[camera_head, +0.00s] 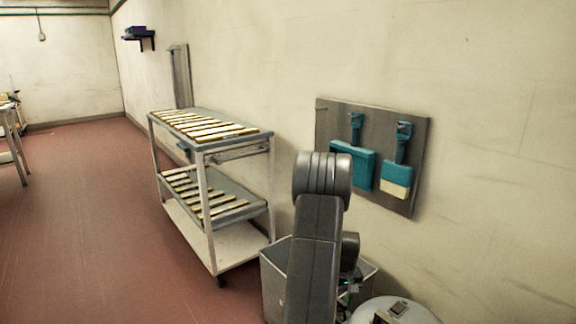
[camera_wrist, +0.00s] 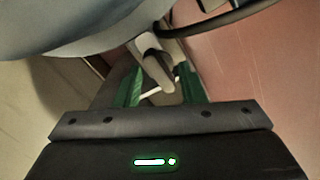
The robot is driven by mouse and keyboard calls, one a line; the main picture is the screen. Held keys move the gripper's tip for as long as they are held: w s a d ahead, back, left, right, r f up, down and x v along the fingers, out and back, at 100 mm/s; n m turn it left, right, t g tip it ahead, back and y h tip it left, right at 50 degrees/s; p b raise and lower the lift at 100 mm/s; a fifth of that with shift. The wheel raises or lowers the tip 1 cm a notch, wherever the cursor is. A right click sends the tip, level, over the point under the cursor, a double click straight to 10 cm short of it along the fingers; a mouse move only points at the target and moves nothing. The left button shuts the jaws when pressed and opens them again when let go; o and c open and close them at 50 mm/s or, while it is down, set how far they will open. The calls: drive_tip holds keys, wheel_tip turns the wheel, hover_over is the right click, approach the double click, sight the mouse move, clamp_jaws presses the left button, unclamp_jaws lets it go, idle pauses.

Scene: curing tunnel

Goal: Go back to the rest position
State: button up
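My arm stands folded up in the middle of the head view, in front of the wall. My gripper is mostly hidden behind the arm there, low by a grey bin. In the wrist view my gripper (camera_wrist: 162,88) shows two green fingers standing apart, with no object clearly held between them. A pale grey part, which I cannot identify, shows beyond the fingers. A large grey-blue rounded surface fills the top of the wrist view, close to the fingers.
A two-shelf cart (camera_head: 206,141) with several pale slats stands left of my arm. The grey bin (camera_head: 273,280) is close beside the arm. A wall board (camera_head: 336,118) holds two teal tools. Red floor (camera_head: 95,220) is clear at left; a table (camera_head: 12,130) stands at the far left.

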drive_tip(key=shift+m+b, duration=0.5)
drive_tip(key=shift+m, duration=1.8)
drive_tip(key=shift+a, duration=0.1)
